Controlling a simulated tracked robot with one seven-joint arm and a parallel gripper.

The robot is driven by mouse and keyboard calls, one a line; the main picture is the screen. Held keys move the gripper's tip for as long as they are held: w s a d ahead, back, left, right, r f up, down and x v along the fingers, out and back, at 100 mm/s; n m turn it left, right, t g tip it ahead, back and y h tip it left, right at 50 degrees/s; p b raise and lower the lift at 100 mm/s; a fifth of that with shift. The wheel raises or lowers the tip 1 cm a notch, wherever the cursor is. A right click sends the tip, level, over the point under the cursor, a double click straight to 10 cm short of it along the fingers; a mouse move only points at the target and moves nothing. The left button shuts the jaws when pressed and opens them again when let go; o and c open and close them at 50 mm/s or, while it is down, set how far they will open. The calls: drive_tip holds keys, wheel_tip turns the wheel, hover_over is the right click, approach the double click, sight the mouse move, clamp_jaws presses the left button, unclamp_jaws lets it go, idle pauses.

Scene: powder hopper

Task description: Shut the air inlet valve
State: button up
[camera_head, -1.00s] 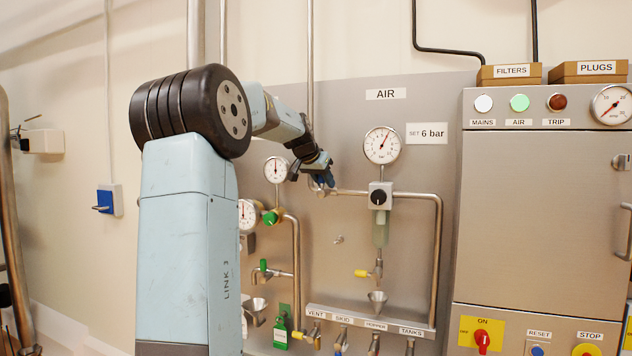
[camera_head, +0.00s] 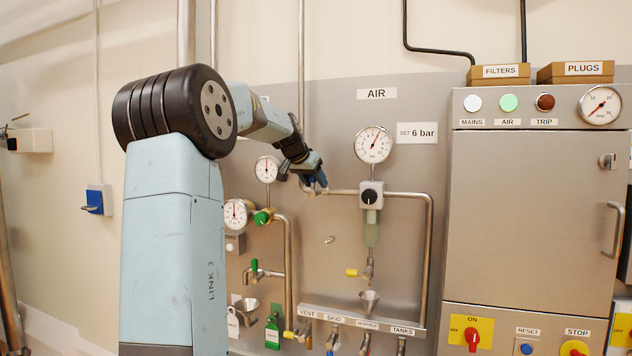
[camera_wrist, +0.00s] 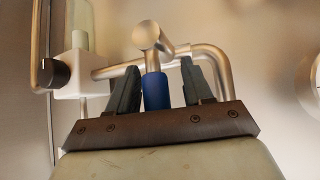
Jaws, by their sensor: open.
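The air inlet valve shows in the wrist view as a round metal body (camera_wrist: 152,36) on the pipe, with a blue-sleeved handle (camera_wrist: 157,90) pointing toward my gripper. My gripper (camera_wrist: 158,66) is open, with one dark finger on each side of the blue handle. Gaps show between the handle and both fingers, so I see no grip on it. In the head view my gripper (camera_head: 315,182) is at the left end of the horizontal air pipe (camera_head: 343,192), below the AIR label (camera_head: 376,93). There the valve is mostly hidden by my gripper.
A regulator with a black knob (camera_head: 369,195) sits to the right on the pipe, under a pressure gauge (camera_head: 373,145). Left are a small gauge (camera_head: 267,169) and a green-knobbed valve (camera_head: 263,216). A steel cabinet (camera_head: 530,210) stands at the right.

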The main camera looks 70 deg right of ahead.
drive_tip(key=v, duration=1.3)
drive_tip(key=shift+a+r, duration=0.2)
drive_tip(key=shift+a, duration=0.05)
drive_tip(key=shift+w, duration=0.15)
